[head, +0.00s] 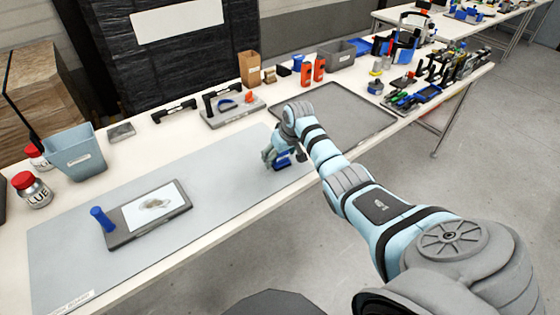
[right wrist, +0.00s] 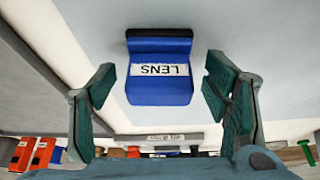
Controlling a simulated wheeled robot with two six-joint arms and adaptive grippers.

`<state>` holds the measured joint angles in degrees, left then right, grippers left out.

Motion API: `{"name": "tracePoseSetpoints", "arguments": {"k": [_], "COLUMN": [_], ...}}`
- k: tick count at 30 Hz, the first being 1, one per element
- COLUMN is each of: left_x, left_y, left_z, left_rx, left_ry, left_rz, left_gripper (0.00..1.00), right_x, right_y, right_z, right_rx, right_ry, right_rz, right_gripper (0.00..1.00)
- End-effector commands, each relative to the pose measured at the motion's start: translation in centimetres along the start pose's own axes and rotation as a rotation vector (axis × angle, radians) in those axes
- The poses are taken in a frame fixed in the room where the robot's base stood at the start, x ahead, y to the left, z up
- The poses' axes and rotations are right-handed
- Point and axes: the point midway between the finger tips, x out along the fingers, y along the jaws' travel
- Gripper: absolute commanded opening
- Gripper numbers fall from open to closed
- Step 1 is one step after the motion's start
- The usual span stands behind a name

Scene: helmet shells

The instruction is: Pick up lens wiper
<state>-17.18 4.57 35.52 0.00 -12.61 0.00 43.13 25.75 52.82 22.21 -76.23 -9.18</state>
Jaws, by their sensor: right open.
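The lens wiper (right wrist: 160,88) is a blue block with a black edge and a white LENS label. In the right wrist view it sits between the fingers of my right gripper (right wrist: 160,74), with a gap on each side. The fingers are open and do not appear to touch it. In the head view the blue wiper (head: 284,160) is at the right end of the grey mat, partly hidden by my right gripper (head: 275,157). My left gripper is not in view.
A large grey tray (head: 345,112) lies behind the right arm. A blue-grey bin (head: 75,155) and glue jars (head: 33,190) stand at left. The mat's middle is clear.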

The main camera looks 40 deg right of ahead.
Motion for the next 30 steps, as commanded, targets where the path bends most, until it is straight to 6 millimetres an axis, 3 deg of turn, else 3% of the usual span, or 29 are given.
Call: {"name": "tracePoseSetpoints", "arguments": {"k": [1, 11, 19, 23, 26, 30], "left_x": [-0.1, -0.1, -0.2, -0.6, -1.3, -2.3], "left_y": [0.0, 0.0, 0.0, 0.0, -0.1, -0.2], "left_z": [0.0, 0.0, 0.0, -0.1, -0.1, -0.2], "left_rx": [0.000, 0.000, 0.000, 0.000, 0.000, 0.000], "left_ry": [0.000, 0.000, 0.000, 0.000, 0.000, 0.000], "left_rz": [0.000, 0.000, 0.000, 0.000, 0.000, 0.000], "left_gripper": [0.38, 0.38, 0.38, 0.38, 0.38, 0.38], "right_x": [-0.1, -0.1, -0.3, -1.6, -3.6, -8.3], "right_y": [0.0, 0.0, 0.0, 0.0, 0.1, 0.1], "right_z": [0.0, 0.0, -0.1, -0.7, -1.6, -3.6], "right_rx": [0.000, 0.000, 0.000, 0.001, -0.001, 0.000], "right_ry": [0.000, 0.000, 0.001, 0.002, 0.004, 0.007], "right_rz": [0.000, 0.000, 0.000, 0.000, 0.001, 0.001], "right_gripper": [0.70, 0.19, 0.19, 0.19, 0.19, 0.19]}}
